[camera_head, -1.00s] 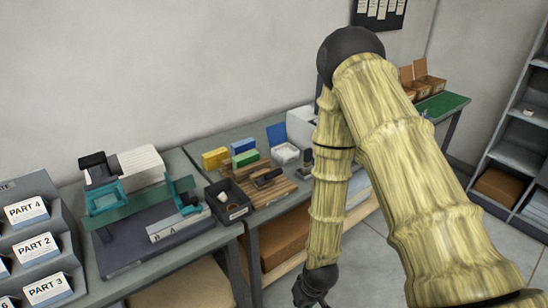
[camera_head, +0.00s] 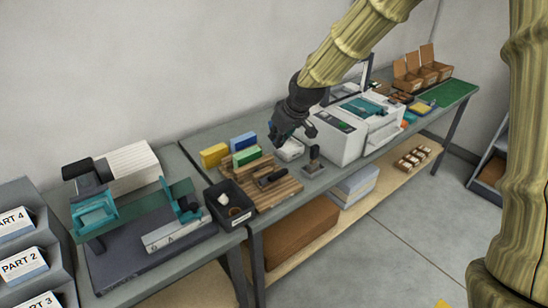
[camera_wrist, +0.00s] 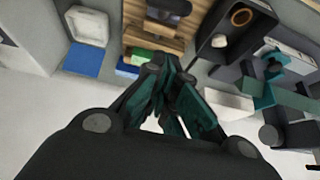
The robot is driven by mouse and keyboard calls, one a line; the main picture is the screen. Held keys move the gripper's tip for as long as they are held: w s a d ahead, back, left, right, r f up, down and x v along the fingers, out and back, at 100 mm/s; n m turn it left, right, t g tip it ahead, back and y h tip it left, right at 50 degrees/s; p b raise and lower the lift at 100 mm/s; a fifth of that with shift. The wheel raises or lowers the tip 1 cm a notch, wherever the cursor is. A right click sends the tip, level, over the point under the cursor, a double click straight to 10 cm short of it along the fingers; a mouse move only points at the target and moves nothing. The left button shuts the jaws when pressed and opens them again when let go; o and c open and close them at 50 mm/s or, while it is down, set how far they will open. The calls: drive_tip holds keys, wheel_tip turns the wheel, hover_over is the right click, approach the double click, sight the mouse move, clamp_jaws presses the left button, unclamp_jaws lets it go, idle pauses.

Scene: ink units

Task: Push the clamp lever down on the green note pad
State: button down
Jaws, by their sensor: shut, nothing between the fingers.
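A green block (camera_head: 246,156), possibly the note pad, stands beside a blue and a yellow block at the back of a wooden slatted board (camera_head: 275,190). Its green edge also shows in the wrist view (camera_wrist: 145,56), close to my fingers. A separate fixture on the left has teal clamp-like parts (camera_head: 184,205) and a long dark green strip (camera_head: 140,211). I cannot tell which piece is the clamp lever. My gripper (camera_head: 284,138) is shut and empty, above the bench to the right of the green block. The shut fingers also show in the wrist view (camera_wrist: 165,75).
A black bin (camera_head: 232,205) with small items stands left of the board. A white box (camera_head: 290,150), a small dark-handled stand (camera_head: 314,161) and a white printer-like machine (camera_head: 340,135) lie to the right. Labelled part bins (camera_head: 20,255) are far left. Floor in front is open.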

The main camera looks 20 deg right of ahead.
sight(273, 177)
drive_tip(key=shift+w+d+r, duration=0.2)
drive_tip(key=shift+d+r, duration=0.05)
drive_tip(key=shift+r, duration=0.3)
drive_tip(key=shift+d, duration=0.1)
drive_tip(key=shift+f, duration=0.1)
drive_tip(key=f+p, duration=0.1)
drive_tip(key=f, duration=0.2)
drive_tip(key=w+f+p, duration=0.1)
drive_tip(key=f+p, duration=0.1)
drive_tip(key=f, duration=0.2)
drive_tip(key=w+a+f+p, duration=0.1)
drive_tip(key=f+p, duration=0.1)
drive_tip(key=f, duration=0.1)
drive_tip(key=shift+w+f, duration=0.2)
drive_tip(key=shift+f, duration=0.05)
drive_tip(key=shift+s+d+f, duration=0.15)
drive_tip(key=shift+s+f, duration=0.15)
drive_tip(key=shift+f, duration=0.15)
